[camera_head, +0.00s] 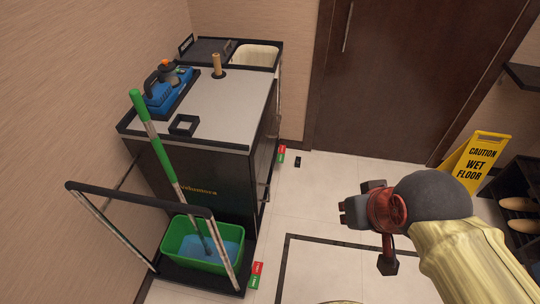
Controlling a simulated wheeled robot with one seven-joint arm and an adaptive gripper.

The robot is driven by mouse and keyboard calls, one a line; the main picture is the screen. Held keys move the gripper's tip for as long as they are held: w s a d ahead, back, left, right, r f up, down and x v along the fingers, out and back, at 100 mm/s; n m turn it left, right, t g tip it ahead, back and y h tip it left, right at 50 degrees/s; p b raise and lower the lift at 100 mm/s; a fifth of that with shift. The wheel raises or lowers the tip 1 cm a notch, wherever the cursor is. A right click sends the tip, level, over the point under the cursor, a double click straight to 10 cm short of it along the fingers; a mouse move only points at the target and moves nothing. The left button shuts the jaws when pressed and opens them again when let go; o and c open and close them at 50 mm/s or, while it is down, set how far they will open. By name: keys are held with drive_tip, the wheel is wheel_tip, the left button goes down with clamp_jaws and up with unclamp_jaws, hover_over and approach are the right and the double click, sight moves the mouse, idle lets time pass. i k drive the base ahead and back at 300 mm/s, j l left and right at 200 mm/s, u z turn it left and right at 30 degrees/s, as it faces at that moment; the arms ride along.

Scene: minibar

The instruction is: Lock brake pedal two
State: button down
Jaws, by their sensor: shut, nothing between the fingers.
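Two small red and green pedals show low on the right side of a grey and black minibar cart (225,120). The near pedal (256,274) is by the cart's front right corner, beside the bucket platform. The far pedal (281,154) is by the rear right corner. I cannot tell which one is number two, nor whether either is locked. My gripper (349,213) is shut and empty, in the air over the floor right of the cart. It is apart from both pedals.
A green bucket (178,241) with a green-handled mop (152,135) stands on the cart's front platform, inside a black rail (135,190). A yellow wet-floor sign (476,160) and a shoe rack (517,186) are at right. A brown door (385,75) is behind. Tiled floor (305,215) is clear between.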

sight(281, 156)
drive_tip(key=i+l+u, duration=0.1)
drive_tip(key=u, duration=0.3)
drive_tip(key=i+l+u, duration=0.25)
drive_tip(key=u, duration=0.2)
drive_tip(key=i+l, duration=0.25)
drive_tip(key=i+l+u, duration=0.1)
drive_tip(key=i+l, duration=0.15)
drive_tip(key=l, duration=0.2)
drive_tip(key=i+l, duration=0.2)
drive_tip(key=l, duration=0.15)
drive_tip(key=i+l+u, duration=0.1)
drive_tip(key=i+l, duration=0.35)
drive_tip(key=l, duration=0.25)
drive_tip(key=i+l+u, duration=0.15)
drive_tip(key=l, duration=0.25)
drive_tip(key=i+l, duration=0.3)
drive_tip(key=l+u, duration=0.05)
drive_tip(key=l, duration=0.05)
